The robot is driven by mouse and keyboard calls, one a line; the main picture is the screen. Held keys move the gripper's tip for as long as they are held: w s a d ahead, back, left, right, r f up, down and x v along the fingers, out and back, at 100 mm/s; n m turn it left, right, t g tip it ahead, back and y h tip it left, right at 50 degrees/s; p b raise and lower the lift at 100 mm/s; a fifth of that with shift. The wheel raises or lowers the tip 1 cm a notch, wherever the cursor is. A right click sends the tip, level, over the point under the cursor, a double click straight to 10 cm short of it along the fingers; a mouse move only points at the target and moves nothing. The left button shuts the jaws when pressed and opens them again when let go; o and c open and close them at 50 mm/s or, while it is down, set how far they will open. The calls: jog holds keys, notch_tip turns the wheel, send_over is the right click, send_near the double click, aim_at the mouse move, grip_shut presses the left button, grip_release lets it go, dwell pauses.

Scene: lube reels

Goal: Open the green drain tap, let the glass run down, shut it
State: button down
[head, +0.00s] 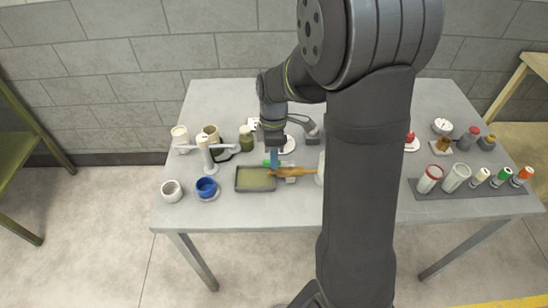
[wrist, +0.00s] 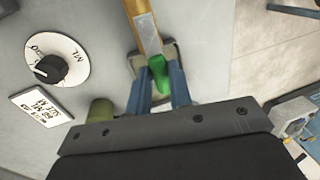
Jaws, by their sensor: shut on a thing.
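The green drain tap (wrist: 159,78) sits between the two blue fingers of my gripper (wrist: 157,84) in the wrist view. My gripper is shut on its green handle. In the head view my gripper (head: 274,158) points down at the tap, and only a little green (head: 266,163) shows beside the fingers. The amber glass (wrist: 143,28) runs up from the tap in the wrist view. In the head view an amber-brown length (head: 295,172) lies right of the gripper. Its liquid level cannot be made out.
A shallow tray (head: 238,187) with olive liquid lies just left of the tap. A dial (wrist: 57,60) with a black knob and a label plate (wrist: 41,107) is near the tap. Cups, including a blue one (head: 206,187), stand left. A rack (head: 470,190) holds several vessels at right.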

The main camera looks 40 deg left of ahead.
jog(key=c, duration=1.3)
grip_release()
jog(key=shift+r, duration=0.1)
notch_tip(320, 180, up, 17)
jog(key=w+a, duration=0.2)
jog(key=shift+w+a, duration=0.2)
jog(key=shift+w, duration=0.05)
jog(key=f, duration=0.5)
jog(key=s+d+f, duration=0.1)
jog(key=f, duration=0.5)
jog(key=s+d+f, duration=0.1)
jog(key=f, duration=0.5)
jog(key=shift+s+d, duration=0.15)
jog(key=shift+s, duration=0.1)
jog(key=shift+f, duration=0.1)
